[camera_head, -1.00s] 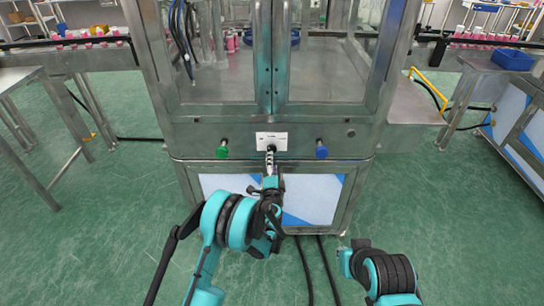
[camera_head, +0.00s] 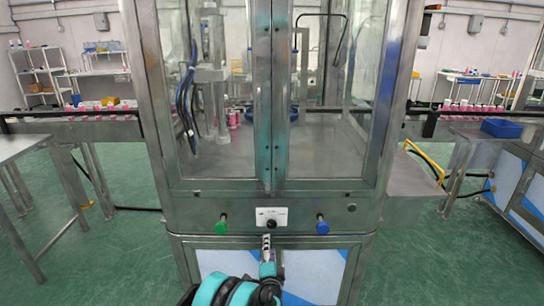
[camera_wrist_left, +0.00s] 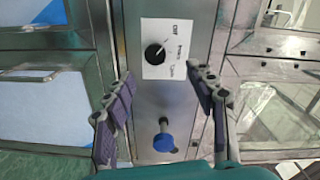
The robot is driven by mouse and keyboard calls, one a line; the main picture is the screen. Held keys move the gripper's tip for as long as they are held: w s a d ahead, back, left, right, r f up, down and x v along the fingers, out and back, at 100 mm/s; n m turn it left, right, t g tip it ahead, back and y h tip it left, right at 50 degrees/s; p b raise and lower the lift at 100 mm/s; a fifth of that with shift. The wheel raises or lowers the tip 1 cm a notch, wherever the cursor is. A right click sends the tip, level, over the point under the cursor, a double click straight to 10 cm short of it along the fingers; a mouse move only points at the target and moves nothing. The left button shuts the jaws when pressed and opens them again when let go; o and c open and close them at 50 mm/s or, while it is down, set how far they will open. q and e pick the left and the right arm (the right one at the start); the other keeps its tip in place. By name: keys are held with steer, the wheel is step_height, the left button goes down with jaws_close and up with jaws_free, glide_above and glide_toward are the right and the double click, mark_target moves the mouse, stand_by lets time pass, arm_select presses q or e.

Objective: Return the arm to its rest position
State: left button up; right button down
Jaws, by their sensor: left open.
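My left gripper (camera_head: 267,243) is at the front of the machine, just below the white switch plate (camera_head: 283,212) with its black knob (camera_head: 271,223). In the left wrist view my left gripper (camera_wrist_left: 163,92) has its two fingers spread apart with nothing between them. There the plate (camera_wrist_left: 180,30) and its black knob (camera_wrist_left: 154,53) show beyond the fingertips, apart from them. A blue button (camera_wrist_left: 164,141) shows between the fingers lower in that view. The rest of my left arm is mostly cut off at the bottom of the head view. My right gripper is not in view.
The machine's steel cabinet (camera_head: 187,212) with glass doors fills the middle. A green button (camera_head: 223,223) and the blue button (camera_head: 322,225) flank the plate. Conveyors with pink-and-white items run to both sides. Green floor (camera_head: 110,240) lies clear at left.

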arm_select(q)
steer(key=s+a+r+n+g+y, duration=0.45)
steer(key=s+a+r+n, duration=0.55)
steer(key=a+r, duration=0.5)
steer(key=s+a+f+n+g+h, duration=0.1)
steer(key=s+f+n+g+h, duration=0.1)
steer(key=s, duration=1.2)
steer(key=s+a+f+n+g+h, duration=0.1)
steer(key=s+f+n+g+h, duration=0.1)
steer(key=s, duration=1.3)
steer(key=shift+n+g+h, duration=0.45)
steer(key=shift+n+g, duration=0.05)
steer(key=shift+g, duration=0.55)
steer(key=shift+f, duration=0.1)
